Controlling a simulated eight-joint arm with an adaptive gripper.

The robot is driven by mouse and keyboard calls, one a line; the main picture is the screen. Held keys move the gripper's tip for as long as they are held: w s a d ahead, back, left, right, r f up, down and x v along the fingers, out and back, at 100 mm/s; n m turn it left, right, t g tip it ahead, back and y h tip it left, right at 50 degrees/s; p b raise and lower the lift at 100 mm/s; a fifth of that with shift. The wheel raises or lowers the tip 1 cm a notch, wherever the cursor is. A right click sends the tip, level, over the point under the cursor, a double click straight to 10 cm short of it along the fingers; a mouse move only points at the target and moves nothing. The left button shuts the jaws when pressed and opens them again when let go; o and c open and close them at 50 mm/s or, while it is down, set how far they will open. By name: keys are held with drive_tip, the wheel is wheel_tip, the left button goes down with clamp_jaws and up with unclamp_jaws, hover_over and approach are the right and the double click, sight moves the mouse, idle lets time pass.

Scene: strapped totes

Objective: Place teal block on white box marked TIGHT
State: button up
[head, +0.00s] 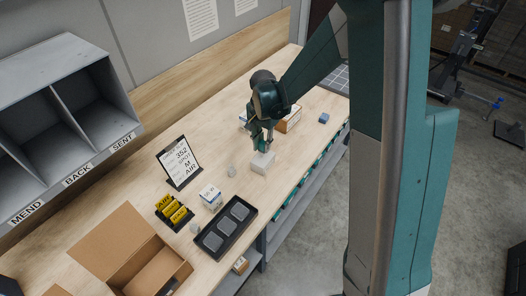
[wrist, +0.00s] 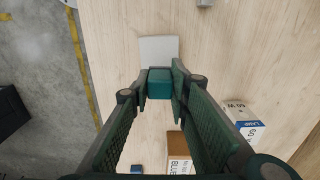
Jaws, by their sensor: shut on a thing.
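My gripper (head: 262,148) hangs over the wooden bench. In the wrist view my gripper (wrist: 160,84) is shut on a teal block (wrist: 160,85), one finger on each side of it. A plain white box (head: 263,163) sits on the bench right below my gripper in the head view. The white box (wrist: 158,49) also shows just beyond the teal block in the wrist view. No marking on it can be read. I cannot tell whether the block touches the box. In the head view the block is not clearly visible at the fingertips.
A black tray (head: 226,227), a printed white box (head: 210,195), a sign (head: 179,163) and an open carton (head: 150,268) are nearer. The bench edge runs close on the right.

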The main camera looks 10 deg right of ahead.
sight(263, 151)
drive_tip(key=shift+f, duration=0.15)
drive_tip(key=shift+f, duration=1.9)
drive_tip(key=shift+f, duration=0.2)
drive_tip(key=o, duration=0.9)
drive_tip(key=shift+r, duration=0.25)
drive_tip(key=shift+r, duration=5.95)
drive_tip(key=shift+r, duration=0.1)
